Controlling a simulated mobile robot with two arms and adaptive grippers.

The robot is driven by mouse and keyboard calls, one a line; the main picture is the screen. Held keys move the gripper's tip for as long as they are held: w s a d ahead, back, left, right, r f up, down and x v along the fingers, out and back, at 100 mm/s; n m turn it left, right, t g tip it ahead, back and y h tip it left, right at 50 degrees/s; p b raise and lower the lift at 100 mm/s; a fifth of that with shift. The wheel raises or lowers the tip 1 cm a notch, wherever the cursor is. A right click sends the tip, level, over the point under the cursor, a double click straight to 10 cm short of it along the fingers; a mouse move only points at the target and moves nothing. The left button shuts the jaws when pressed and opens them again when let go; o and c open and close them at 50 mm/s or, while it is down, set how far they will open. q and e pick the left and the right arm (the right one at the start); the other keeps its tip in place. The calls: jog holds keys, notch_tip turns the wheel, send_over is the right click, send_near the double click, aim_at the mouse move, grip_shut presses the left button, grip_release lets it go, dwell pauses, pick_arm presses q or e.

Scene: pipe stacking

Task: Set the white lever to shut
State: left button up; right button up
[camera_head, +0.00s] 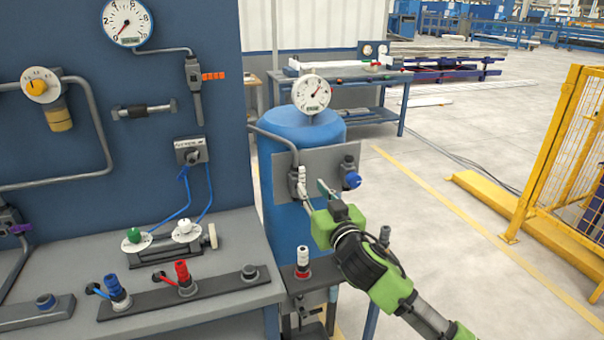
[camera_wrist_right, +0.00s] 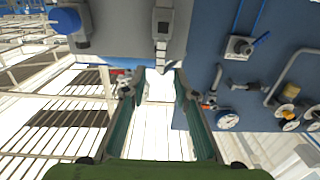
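The white lever (camera_head: 302,178) is on a valve on the grey panel in front of the blue tank. It stands roughly upright, in line with the pipe above it. In the right wrist view, which looks upside down, the lever (camera_wrist_right: 162,52) lies just beyond the fingertips, near the middle between them. My right gripper (camera_head: 315,196) is open in front of the panel, close to the lever. Its two fingers (camera_wrist_right: 155,88) are spread with nothing held; I cannot tell whether one touches the lever. My left gripper is out of view.
A blue knob (camera_head: 352,180) sits on the panel's right, also in the wrist view (camera_wrist_right: 65,20). A gauge (camera_head: 311,94) tops the blue tank (camera_head: 300,128). A workbench (camera_head: 225,255) with valves stands left. A yellow fence (camera_head: 570,150) is right, with open floor between.

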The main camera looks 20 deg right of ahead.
aim_at(303, 176)
jog(key=w, duration=0.8)
jog(key=shift+w+a+p, duration=0.15)
jog(key=shift+w+p, duration=0.1)
jog(key=shift+p, duration=0.15)
grip_shut()
